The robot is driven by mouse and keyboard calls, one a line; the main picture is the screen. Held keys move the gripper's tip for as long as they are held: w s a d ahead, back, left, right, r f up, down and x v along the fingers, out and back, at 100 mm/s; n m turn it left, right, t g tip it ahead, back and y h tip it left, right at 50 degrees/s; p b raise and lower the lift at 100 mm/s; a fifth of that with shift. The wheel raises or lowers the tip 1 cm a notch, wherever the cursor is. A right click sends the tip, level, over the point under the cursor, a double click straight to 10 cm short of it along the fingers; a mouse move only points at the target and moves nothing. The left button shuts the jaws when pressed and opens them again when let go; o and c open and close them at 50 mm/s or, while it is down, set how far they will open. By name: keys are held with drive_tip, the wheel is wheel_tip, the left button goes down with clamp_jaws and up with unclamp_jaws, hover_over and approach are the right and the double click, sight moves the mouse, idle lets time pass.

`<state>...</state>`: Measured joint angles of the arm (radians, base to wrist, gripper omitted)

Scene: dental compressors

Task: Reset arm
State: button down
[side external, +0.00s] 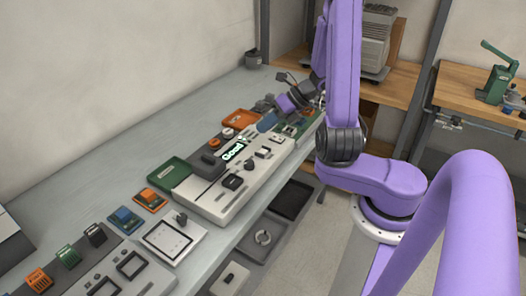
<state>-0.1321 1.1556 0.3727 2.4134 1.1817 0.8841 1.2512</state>
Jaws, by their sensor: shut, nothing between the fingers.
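My gripper (263,106) is small and dark in the side external view, at the end of my purple wrist. It is over the far part of the bench, near an orange tray (241,119) and a blue part (267,122). It is shut and nothing shows held in it. Its fingertips are hard to make out. My own arm hides part of the area to the right of the wrist.
The grey bench (100,165) runs along the wall with bare room at its back. A green tray (168,173), a white square plate (172,239) and several small coloured blocks stand nearer. A dark cup (253,60) is at the far end. Wooden shelving (395,95) stands behind my arm.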

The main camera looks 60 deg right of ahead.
drive_tip(key=shift+w+a+n, duration=0.1)
drive_tip(key=shift+a+n, duration=0.15)
drive_tip(key=shift+n, duration=0.05)
drive_tip(key=s+a+r+n+g, duration=0.2)
drive_tip(key=s+a+n+g, duration=0.15)
drive_tip(key=a+n, duration=0.55)
drive_tip(key=s+a+r+n+g, duration=0.15)
drive_tip(key=a+n+g, duration=0.35)
drive_tip(key=n, duration=0.9)
drive_tip(key=s+a+r+n+h, duration=0.1)
drive_tip(key=s+n+h, duration=0.1)
drive_tip(key=s+n, duration=0.6)
drive_tip(key=s+a+r+n+t+h, duration=0.1)
drive_tip(key=s+n, duration=0.7)
drive_tip(key=n, duration=1)
drive_tip(key=shift+s+r+n+h, duration=0.3)
drive_tip(key=shift+r+n+h, duration=0.1)
drive_tip(key=shift+r+h, duration=0.5)
drive_tip(key=shift+f, duration=0.1)
